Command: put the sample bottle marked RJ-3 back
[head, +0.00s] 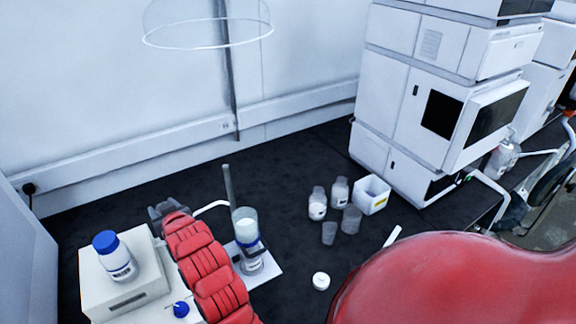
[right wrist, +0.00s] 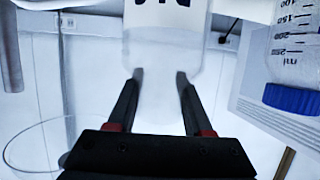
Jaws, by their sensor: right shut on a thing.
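My right gripper (head: 166,210) is at the end of the red arm, beside a white box, and mostly hidden behind that arm in the head view. In the right wrist view my right gripper (right wrist: 160,75) is shut on a pale, whitish bottle (right wrist: 160,45). Its dark letters are cut off at the top edge, so I cannot read the mark. The head view does not show this bottle clearly. A blue-capped bottle (head: 115,258) stands on the white box (head: 120,300); a graduated blue-capped bottle (right wrist: 295,60) shows at the right in the wrist view. My left gripper is not in view.
A glass cylinder with a blue band (head: 245,222) stands on a white base with an upright rod (head: 228,187). Small bottles (head: 317,205), empty cups, a white bin (head: 372,194) and a white cap (head: 321,281) are on the dark bench. Stacked instruments (head: 405,130) rise behind.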

